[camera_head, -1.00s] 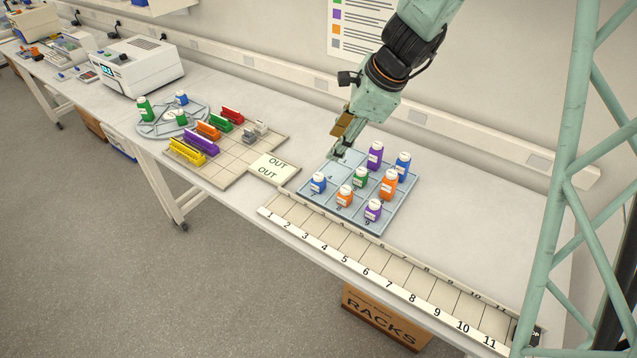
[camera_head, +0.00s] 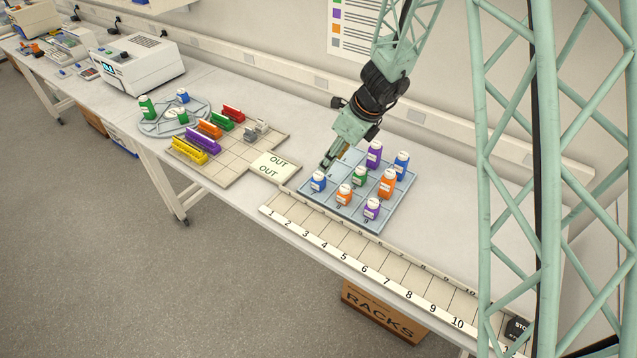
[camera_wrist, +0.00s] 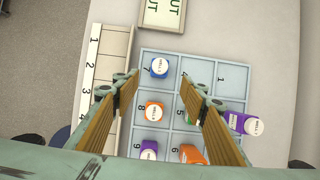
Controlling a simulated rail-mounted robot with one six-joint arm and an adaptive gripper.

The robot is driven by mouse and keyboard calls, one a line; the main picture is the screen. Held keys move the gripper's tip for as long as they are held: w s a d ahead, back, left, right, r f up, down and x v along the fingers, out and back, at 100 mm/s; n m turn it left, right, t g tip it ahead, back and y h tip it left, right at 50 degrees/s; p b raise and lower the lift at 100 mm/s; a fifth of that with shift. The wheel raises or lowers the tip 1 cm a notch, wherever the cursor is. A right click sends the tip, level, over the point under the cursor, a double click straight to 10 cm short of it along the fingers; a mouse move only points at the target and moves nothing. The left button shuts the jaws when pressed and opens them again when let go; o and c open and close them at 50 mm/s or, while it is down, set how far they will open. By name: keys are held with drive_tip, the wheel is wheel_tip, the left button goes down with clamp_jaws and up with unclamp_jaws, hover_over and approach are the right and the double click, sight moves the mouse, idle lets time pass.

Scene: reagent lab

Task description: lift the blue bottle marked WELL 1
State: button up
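A blue bottle (camera_head: 318,182) with a white cap stands upright in the front-left compartment of the blue tray (camera_head: 372,228). In the wrist view this blue bottle (camera_wrist: 159,67) stands in compartment 7; its cap lettering is too small to read surely. My gripper (camera_head: 326,165) is low over the tray, just behind this bottle. In the wrist view my gripper (camera_wrist: 160,82) is open, and the bottle shows in line with the gap between its fingers, apart from both. Another blue bottle (camera_head: 402,167) stands at the tray's back right.
Orange, green and purple bottles stand close by in the tray, including an orange one (camera_head: 344,195) and a green one (camera_head: 360,177). Compartments 1 and 4 look empty. A numbered strip (camera_head: 350,251) runs along the front; the OUT plate (camera_head: 272,165) lies left.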

sight(321, 176)
drive_tip(key=shift+f, duration=0.1)
idle(0.3)
drive_tip(key=shift+b+x, duration=0.9)
drive_tip(key=shift+x, duration=3.3)
drive_tip(key=shift+a+f, duration=0.1)
drive_tip(key=shift+f, duration=0.05)
drive_tip(key=shift+b+x, duration=0.35)
drive_tip(key=shift+x, duration=2.1)
drive_tip(key=c, duration=0.9)
